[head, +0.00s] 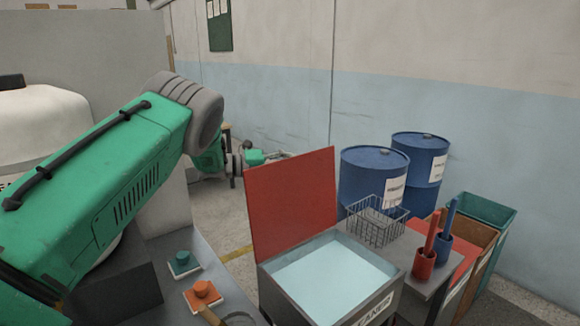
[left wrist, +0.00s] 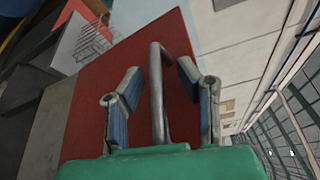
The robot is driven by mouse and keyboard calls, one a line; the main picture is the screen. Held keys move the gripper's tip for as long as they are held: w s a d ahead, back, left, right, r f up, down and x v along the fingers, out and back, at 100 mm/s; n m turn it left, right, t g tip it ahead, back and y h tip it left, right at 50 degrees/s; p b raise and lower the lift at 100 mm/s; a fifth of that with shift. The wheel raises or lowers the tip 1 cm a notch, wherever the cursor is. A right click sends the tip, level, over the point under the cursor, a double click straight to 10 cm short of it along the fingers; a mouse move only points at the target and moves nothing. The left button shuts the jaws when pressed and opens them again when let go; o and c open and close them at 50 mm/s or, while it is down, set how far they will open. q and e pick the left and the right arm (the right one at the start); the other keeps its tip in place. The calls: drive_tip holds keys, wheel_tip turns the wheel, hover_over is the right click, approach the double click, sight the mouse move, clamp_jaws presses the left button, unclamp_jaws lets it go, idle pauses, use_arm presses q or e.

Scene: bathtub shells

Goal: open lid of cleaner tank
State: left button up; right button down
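The cleaner tank (head: 375,310) is a grey box with pale blue liquid (head: 330,273) showing inside and a partly cut-off label on its front. Its red lid (head: 292,200) stands raised, nearly upright, along the tank's left side. In the left wrist view the lid (left wrist: 95,115) fills the middle, with a grey bar handle (left wrist: 157,85) on its outer face. My left gripper (left wrist: 158,78) is open, its two blue-padded fingers apart on either side of the handle. In the head view the left gripper (head: 262,156) is behind the lid, its fingertips hidden. My right gripper is not in view.
A wire basket (head: 377,222), a red cup (head: 424,263) and a blue cup (head: 444,249) stand right of the tank. Blue drums (head: 372,175) and bins (head: 487,218) are behind.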

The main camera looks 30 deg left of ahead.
use_arm(q)
drive_tip(key=shift+a+f, duration=0.1)
drive_tip(key=shift+a, duration=0.05)
drive_tip(key=shift+a, duration=0.15)
drive_tip(key=f+v, duration=0.1)
drive_tip(key=v, duration=1)
drive_tip(key=shift+s+a+r, duration=0.2)
drive_tip(key=shift+s+r, duration=0.15)
drive_tip(key=shift+r, duration=0.1)
